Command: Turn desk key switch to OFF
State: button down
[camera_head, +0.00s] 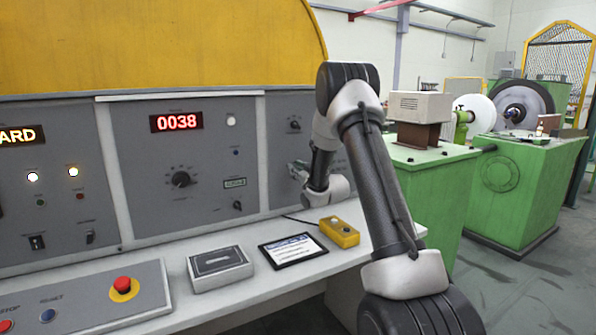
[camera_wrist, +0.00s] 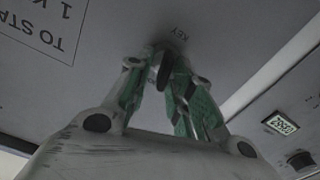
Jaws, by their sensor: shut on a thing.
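The desk key switch is on the grey panel under a "KEY" label. In the wrist view its dark key (camera_wrist: 164,70) sticks out between the green-padded fingers of my gripper (camera_wrist: 162,76), which are shut on it. In the head view my gripper (camera_head: 298,170) reaches the right-hand panel section, and the switch is hidden behind the gripper and wrist. The switch's position marks cannot be read.
The desk holds a tablet (camera_head: 292,251), a yellow button box (camera_head: 340,232), a grey box (camera_head: 219,269) and a red emergency stop button (camera_head: 123,285). A panel display (camera_head: 176,121) reads 0038. Green machines (camera_head: 518,185) stand to the right.

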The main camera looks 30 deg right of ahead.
jog(key=n, duration=0.6)
jog(key=shift+a+f, duration=0.25)
jog(key=shift+a, duration=0.05)
dwell(0.4)
jog(key=c, duration=1.6)
grip_release()
jog(key=s, duration=1.2)
jog(key=shift+d, duration=0.15)
